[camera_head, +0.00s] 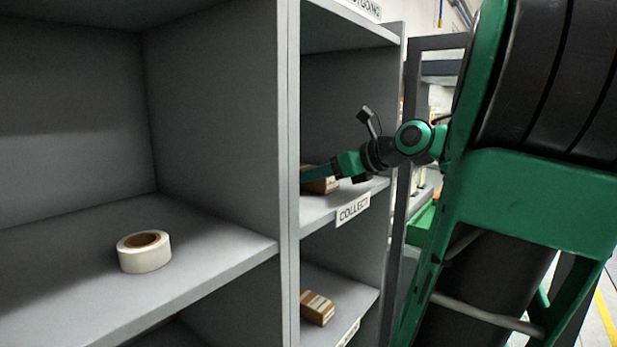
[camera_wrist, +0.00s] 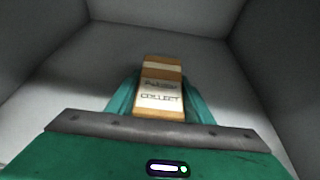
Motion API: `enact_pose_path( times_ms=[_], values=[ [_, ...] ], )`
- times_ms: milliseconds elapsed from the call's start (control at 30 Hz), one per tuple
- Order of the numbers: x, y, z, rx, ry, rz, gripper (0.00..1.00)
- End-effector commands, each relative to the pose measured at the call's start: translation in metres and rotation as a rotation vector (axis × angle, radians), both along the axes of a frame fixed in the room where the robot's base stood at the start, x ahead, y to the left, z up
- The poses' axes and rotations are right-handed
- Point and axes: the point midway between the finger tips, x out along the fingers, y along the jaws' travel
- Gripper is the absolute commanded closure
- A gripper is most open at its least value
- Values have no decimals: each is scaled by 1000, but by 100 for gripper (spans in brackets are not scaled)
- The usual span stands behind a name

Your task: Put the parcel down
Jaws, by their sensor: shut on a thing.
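The parcel (camera_wrist: 161,92) is a small brown box with a white label reading "COLLECT". It sits between the two teal fingers of my gripper (camera_wrist: 152,95) in the wrist view. In the head view my gripper (camera_head: 318,173) reaches into the shelf compartment (camera_head: 350,205) labelled "COLLECT". The parcel shows there (camera_head: 322,186) at the fingers, low over or on the compartment floor; I cannot tell whether it touches. The fingers are shut on it and hide part of it.
A roll of white tape (camera_head: 144,252) stands on the shelf at the left, past an upright divider (camera_head: 287,130). Another brown box (camera_head: 317,307) lies in the compartment below. Grey walls enclose the compartment around my gripper; its floor beyond the parcel looks clear.

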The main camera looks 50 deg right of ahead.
Motion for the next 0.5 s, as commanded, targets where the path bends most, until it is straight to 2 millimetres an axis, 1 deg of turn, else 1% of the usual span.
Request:
enact_pose_path(
  times_ms=[167, 200, 233, 267, 500],
  values=[
    [0, 0, -2, 0, -1, 0, 81],
    [0, 0, -2, 0, 0, 0, 44],
    [0, 0, -2, 0, 0, 0, 37],
    [0, 0, -2, 0, 0, 0, 34],
    [0, 0, -2, 0, 0, 1, 34]
  ],
)
